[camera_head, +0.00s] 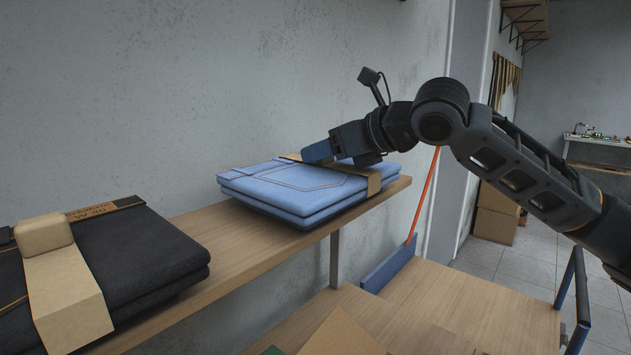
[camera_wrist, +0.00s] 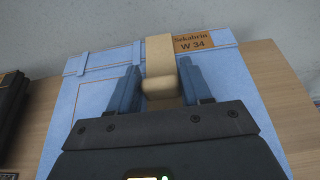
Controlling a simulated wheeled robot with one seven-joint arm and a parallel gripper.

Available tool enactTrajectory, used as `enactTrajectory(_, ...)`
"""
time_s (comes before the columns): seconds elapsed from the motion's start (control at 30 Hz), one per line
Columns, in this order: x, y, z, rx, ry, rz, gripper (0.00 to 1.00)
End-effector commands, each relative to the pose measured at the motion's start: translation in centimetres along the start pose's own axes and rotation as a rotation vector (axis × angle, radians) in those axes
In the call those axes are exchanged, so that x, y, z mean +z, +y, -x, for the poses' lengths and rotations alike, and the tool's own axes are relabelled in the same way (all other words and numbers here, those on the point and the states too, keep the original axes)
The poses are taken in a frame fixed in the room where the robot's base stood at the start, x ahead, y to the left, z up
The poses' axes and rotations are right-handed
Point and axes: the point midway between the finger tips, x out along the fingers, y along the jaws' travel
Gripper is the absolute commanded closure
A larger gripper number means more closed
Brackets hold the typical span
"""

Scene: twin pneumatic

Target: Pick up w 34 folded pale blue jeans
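The folded pale blue jeans (camera_head: 290,187) lie flat on the wooden shelf. A tan band with a raised block crosses them, and its tag reads "W 34" in the wrist view, where the jeans (camera_wrist: 97,65) also show. My gripper (camera_head: 318,152) is over the jeans. In the wrist view my gripper (camera_wrist: 160,85) has its two blue fingers on either side of the band's tan block (camera_wrist: 161,88). The fingers are spread by about the block's width. I cannot tell whether they press on it.
Folded black jeans (camera_head: 150,250) with a similar tan band lie on the shelf (camera_head: 245,251) to the left. The wall is close behind. Below the shelf is a wooden surface (camera_head: 450,305) with a blue edge board (camera_head: 390,268). Cardboard boxes (camera_head: 495,215) stand farther back.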

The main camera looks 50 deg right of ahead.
Motion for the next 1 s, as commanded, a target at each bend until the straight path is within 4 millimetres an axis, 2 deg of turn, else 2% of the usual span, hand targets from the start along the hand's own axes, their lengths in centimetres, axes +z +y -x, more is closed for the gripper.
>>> enactTrajectory(0.07,0.01,0.0,0.01,0.0,0.0,0.0,0.59)
enactTrajectory(0.5,0.02,0.0,0.03,0.0,0.0,0.0,1.0)
enactTrajectory(1.0,0.14,-0.01,0.08,0.0,-0.003,0.001,1.0)
